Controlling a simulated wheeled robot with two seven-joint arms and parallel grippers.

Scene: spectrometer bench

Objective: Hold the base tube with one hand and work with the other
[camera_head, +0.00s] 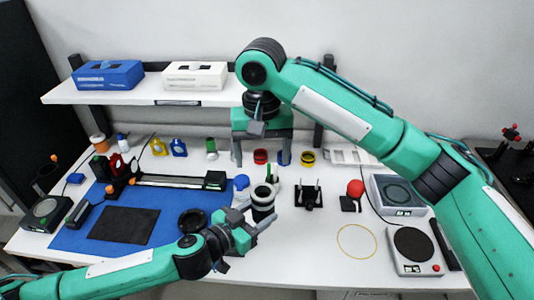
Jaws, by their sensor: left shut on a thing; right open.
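The base tube (263,203), a dark cylinder with pale bands, stands upright near the middle of the white table. My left gripper (254,219) reaches in from the lower left and is shut on its lower part; the fingers partly hide it. My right gripper (262,161) points down behind and above the tube. Its two fingers are spread wide, with nothing held between them.
A blue mat (75,236) with a dark square pad (124,225) and a long rail (170,181) lies at left. Small red (261,156) and yellow (307,157) jars stand behind. A black fixture (308,196) and two scales (415,245) are at right. A yellow ring (339,237) lies in open space.

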